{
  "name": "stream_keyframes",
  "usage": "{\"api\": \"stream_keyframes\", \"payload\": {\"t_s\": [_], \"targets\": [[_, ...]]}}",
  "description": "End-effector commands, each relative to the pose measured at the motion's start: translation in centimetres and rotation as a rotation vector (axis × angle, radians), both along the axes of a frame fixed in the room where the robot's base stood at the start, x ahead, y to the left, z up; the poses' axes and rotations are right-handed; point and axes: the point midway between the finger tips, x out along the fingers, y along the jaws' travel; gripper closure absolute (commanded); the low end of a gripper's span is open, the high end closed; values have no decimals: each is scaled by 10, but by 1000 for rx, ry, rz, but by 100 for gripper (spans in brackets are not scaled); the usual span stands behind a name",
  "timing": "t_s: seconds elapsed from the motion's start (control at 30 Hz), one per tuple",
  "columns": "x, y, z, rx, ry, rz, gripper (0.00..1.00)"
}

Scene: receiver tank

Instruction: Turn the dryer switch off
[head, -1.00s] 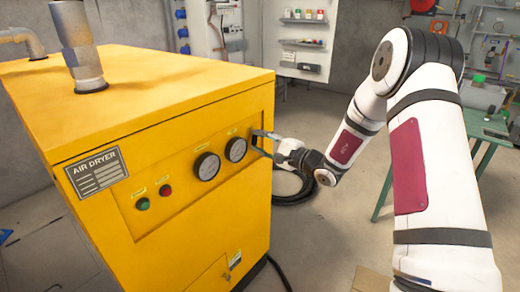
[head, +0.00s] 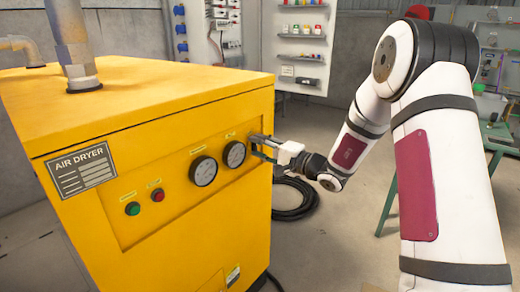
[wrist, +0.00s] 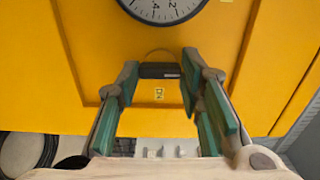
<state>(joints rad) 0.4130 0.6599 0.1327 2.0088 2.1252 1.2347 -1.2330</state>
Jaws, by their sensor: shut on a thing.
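The yellow air dryer (head: 150,105) fills the left of the head view. Its switch (wrist: 160,70) is a dark bar-shaped handle lying crosswise in the wrist view, below a gauge, with a small "ON" label (wrist: 159,95) near it. My gripper (wrist: 160,66) has one finger at each end of the handle and is shut on it. In the head view my gripper (head: 262,147) is at the right end of the dryer's front panel and hides the switch.
Two round gauges (head: 204,170) and a green and a red button (head: 158,195) are on the panel left of my gripper. A coiled black hose (head: 297,200) lies on the floor behind. A green table (head: 390,195) stands at the right.

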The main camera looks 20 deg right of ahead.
Motion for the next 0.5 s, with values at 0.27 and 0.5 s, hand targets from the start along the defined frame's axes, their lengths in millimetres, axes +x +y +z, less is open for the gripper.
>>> {"api": "stream_keyframes", "payload": {"t_s": [0.27,0.5], "targets": [[0,-1,-2,-2,4,-1,57],[-1,-1,-1,0,2,-1,57]]}}
